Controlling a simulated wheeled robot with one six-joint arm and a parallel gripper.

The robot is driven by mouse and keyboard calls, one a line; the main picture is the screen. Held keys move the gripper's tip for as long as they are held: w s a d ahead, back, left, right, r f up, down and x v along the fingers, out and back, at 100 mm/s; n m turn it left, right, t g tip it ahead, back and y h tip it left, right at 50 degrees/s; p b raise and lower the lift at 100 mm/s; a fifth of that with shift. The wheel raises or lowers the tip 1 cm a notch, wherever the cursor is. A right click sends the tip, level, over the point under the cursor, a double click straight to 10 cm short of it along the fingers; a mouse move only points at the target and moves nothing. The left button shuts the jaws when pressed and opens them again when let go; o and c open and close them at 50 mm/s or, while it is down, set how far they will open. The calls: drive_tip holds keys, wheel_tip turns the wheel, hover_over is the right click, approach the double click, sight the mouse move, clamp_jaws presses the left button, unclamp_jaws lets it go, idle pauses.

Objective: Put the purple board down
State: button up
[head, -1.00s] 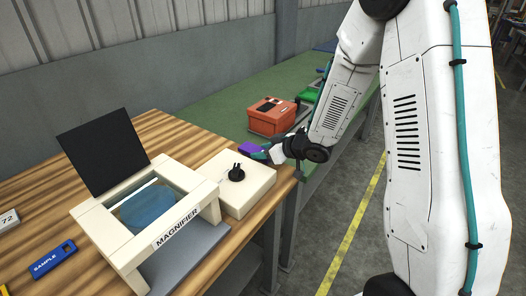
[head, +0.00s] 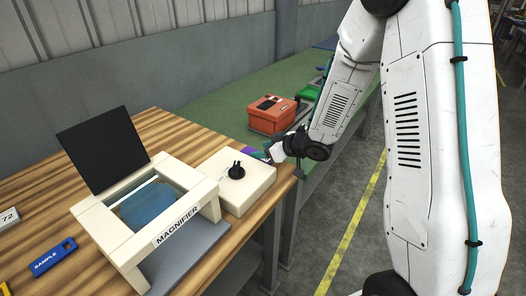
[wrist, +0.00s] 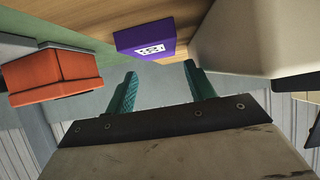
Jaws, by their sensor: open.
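The purple board (head: 251,153) shows as a small patch at the far right edge of the wooden table, behind the cream block. In the wrist view the purple board (wrist: 146,38) lies on the wooden surface, with a white marking on the face toward me. My gripper (wrist: 161,70) is open, its two teal fingers spread wide. The board is just beyond the fingertips, with a gap visible between them. In the head view my gripper (head: 266,152) is small and partly hidden by its own wrist.
The cream block with a black knob (head: 236,172) stands close to the board. The magnifier frame (head: 150,205) is left of it. An orange box (head: 271,114) sits on the green bench behind. A blue sample tag (head: 53,257) lies at the left.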

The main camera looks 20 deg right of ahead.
drive_tip(key=s+d+r+m+g+h, duration=0.1)
drive_tip(key=s+d+r+m+h, duration=0.4)
drive_tip(key=s+d+r+h, duration=0.75)
drive_tip(key=s+a+r+g+y, duration=0.1)
drive_tip(key=s+a+r+g, duration=0.1)
drive_tip(key=s, duration=0.6)
drive_tip(key=s+a+r+m+g+y, duration=0.1)
drive_tip(key=s+a+r+g+y, duration=0.1)
drive_tip(key=s, duration=0.7)
drive_tip(key=s+a+r+m+g+y, duration=0.1)
drive_tip(key=s+a+r+g+y, duration=0.1)
drive_tip(key=s+a, duration=0.3)
drive_tip(key=s+r+g, duration=0.1)
drive_tip(key=s, duration=0.2)
drive_tip(key=shift+s+a+g, duration=0.3)
drive_tip(key=shift+r, duration=0.1)
